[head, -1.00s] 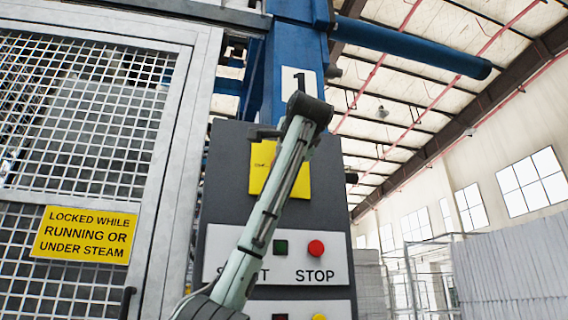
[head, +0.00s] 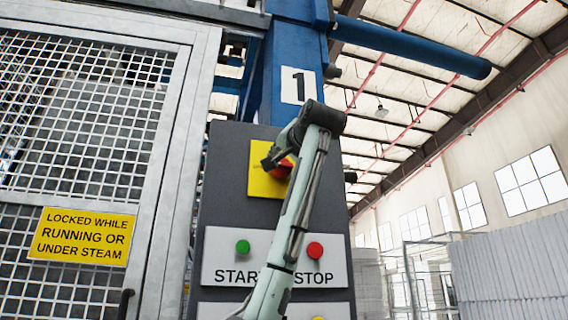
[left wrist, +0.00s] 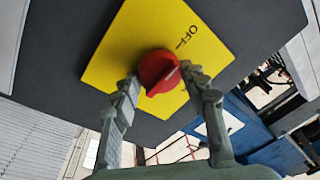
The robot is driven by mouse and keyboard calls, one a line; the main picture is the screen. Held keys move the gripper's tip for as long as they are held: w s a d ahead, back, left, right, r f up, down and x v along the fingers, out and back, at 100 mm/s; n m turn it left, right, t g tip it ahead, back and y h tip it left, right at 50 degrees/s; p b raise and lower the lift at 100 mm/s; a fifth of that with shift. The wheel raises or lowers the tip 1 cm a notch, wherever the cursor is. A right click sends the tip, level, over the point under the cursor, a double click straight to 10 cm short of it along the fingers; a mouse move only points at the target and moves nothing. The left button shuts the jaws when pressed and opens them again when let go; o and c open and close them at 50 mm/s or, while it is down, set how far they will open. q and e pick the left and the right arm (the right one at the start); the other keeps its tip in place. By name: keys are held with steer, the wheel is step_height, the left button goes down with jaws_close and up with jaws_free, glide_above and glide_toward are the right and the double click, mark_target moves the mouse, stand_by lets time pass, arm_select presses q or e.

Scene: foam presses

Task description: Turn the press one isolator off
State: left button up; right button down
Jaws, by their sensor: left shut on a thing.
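The press one isolator is a red rotary knob (head: 282,169) on a yellow plate (head: 261,184), fixed to the dark grey panel below the number 1 sign. My left gripper (head: 279,155) is at the knob and hides part of it. In the left wrist view the gripper (left wrist: 165,82) is shut on the red knob (left wrist: 158,70), one finger on each side. The word OFF and its tick show on the yellow plate (left wrist: 112,62). A pale mark on the knob points to the upper right; I cannot tell whether it lines up with the tick. My right gripper is not in view.
Below the isolator are a green START button (head: 243,247) and a red STOP button (head: 315,250), close to my left arm. A mesh gate (head: 90,130) with a yellow warning sign (head: 82,236) stands at the left.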

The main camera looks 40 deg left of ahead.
arm_select(q)
steer(key=shift+f, duration=0.1)
stand_by(0.3)
steer(key=o, duration=1.2)
steer(key=shift+c, duration=0.2)
steer(key=v, duration=1.2)
